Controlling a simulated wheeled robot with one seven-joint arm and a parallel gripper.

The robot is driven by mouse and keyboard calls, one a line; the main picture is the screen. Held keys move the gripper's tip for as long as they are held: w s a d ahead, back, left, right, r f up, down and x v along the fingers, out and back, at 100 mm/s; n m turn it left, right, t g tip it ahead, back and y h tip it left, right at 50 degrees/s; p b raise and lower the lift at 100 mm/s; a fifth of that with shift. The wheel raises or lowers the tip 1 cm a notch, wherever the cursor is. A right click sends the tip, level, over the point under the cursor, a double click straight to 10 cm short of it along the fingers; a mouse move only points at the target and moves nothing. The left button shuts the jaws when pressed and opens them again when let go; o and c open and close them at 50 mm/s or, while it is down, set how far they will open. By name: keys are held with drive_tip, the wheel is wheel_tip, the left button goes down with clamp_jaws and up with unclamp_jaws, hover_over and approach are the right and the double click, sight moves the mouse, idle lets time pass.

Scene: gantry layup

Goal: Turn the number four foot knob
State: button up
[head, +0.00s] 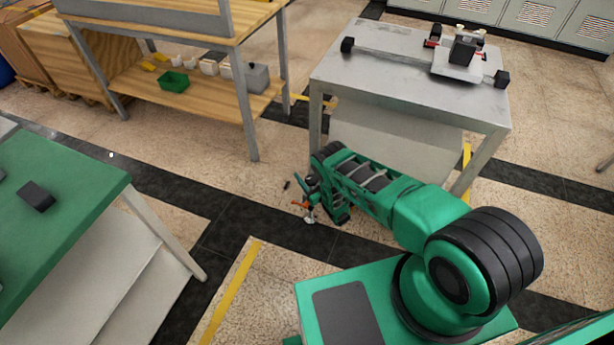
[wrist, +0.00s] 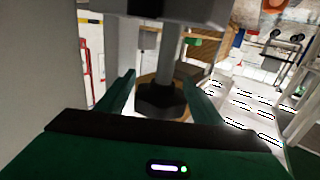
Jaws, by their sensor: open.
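In the wrist view a dark, faceted foot knob (wrist: 163,100) sits on a grey upright rod (wrist: 176,68), with a dark block above the rod. My gripper (wrist: 158,77) is open, with one green finger on each side of the knob. I cannot tell whether either finger touches it. No number shows on the knob. In the head view my gripper (head: 310,203) is low near the floor, by the front left of the grey metal table (head: 385,65). My arm hides part of that table's lower front, and I cannot make out the knob there.
A green-topped table (head: 75,205) stands at the left. A wooden bench (head: 190,75) with a lower shelf stands at the back left. A device with a rail (head: 400,57) lies on the grey table. Cabinets (head: 545,25) line the back right. Open floor lies between the tables.

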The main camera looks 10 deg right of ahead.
sight(312, 185)
drive_tip(key=c, duration=1.1)
drive_tip(key=shift+o, duration=0.3)
drive_tip(key=shift+d+f+m+t+h, duration=0.15)
drive_tip(key=shift+d+m+h, duration=0.1)
drive_tip(key=shift+m+h, duration=0.8)
drive_tip(key=shift+d+r+m+t+h, duration=0.15)
drive_tip(key=shift+m+h, duration=0.4)
drive_tip(key=shift+h, duration=0.85)
drive_tip(key=shift+d+f+m+t+h, duration=0.1)
drive_tip(key=shift+d+m+h, duration=0.2)
drive_tip(key=shift+m+h, duration=0.75)
drive_tip(key=shift+n, duration=0.25)
drive_tip(key=o, duration=1)
drive_tip(key=shift+o, duration=0.2)
drive_tip(key=shift+s, duration=0.1)
drive_tip(key=s, duration=0.7)
drive_tip(key=s+a, duration=0.1)
drive_tip(key=s, duration=0.2)
drive_tip(key=shift+s, duration=0.25)
